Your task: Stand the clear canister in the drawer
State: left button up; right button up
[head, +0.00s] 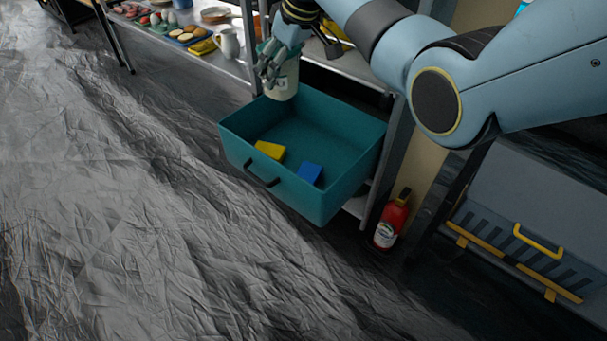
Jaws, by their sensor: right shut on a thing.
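The clear canister (285,82) is a pale, see-through cylinder. It is upright in my right gripper (270,70), whose fingers are shut on its upper part. The teal drawer (348,188) is pulled out and open at the top. The canister is over the drawer's back left corner; I cannot tell whether its base is inside or above the rim. A yellow block (270,150) and a blue block (310,172) lie on the drawer floor. My left gripper is not in view.
A metal counter (225,66) behind the drawer holds a white jug (228,43) and trays of food. A red bottle (391,222) stands on the floor right of the drawer. A grey chest (540,215) stands further right. The crinkled floor at left is clear.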

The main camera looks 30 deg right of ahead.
jog(key=w+d+f+b, duration=0.2)
jog(key=w+f+b, duration=0.3)
jog(key=f, duration=0.5)
jog(key=w+d+f+b, duration=0.2)
jog(key=w+f+b, duration=0.1)
jog(key=f+b, duration=0.55)
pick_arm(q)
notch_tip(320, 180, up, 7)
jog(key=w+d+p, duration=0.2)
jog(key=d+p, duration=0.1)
pick_arm(e)
jog(key=b, duration=0.2)
send_over(335, 179)
jog(key=shift+f, duration=2.55)
notch_tip(335, 179, down, 2)
jog(key=shift+s+f+m+b, duration=0.15)
jog(key=shift+m+b, duration=0.25)
jog(key=shift+b, duration=0.5)
jog(key=shift+f+b, duration=0.45)
jog(key=shift+f, duration=0.25)
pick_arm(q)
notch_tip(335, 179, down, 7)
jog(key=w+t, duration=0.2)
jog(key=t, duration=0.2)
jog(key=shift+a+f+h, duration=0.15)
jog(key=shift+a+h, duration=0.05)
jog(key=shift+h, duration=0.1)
